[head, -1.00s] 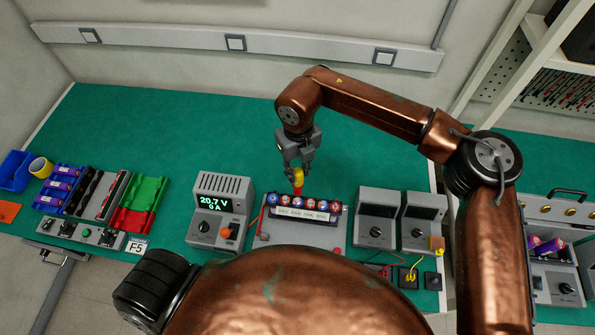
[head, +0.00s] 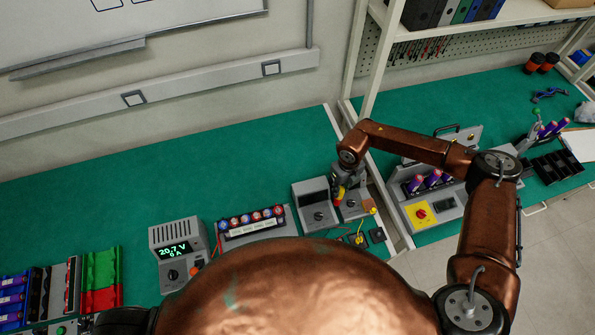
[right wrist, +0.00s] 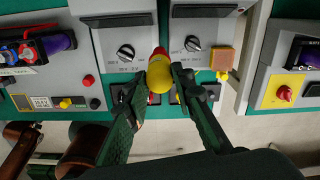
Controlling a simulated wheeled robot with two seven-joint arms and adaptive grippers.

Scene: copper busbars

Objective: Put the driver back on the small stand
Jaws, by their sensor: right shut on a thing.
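The driver (head: 339,195), yellow with a red part, is held in my right gripper (head: 345,179) in front of two grey instrument boxes. In the right wrist view the fingers close on both sides of the driver's yellow rounded end (right wrist: 158,76), with red showing beyond it. Its tip is hidden. Small dark blocks stand at the bench's front edge below, one with yellow wire (head: 358,239) and a plain one (head: 376,235). I cannot tell which of them is the small stand. My left gripper is not in view.
The grey instrument boxes (head: 315,203) stand close to the driver. A row of cells (head: 250,220) and a power supply (head: 175,255) are to the left. A device with a yellow panel and red knob (head: 421,214) stands right. The green bench behind is clear.

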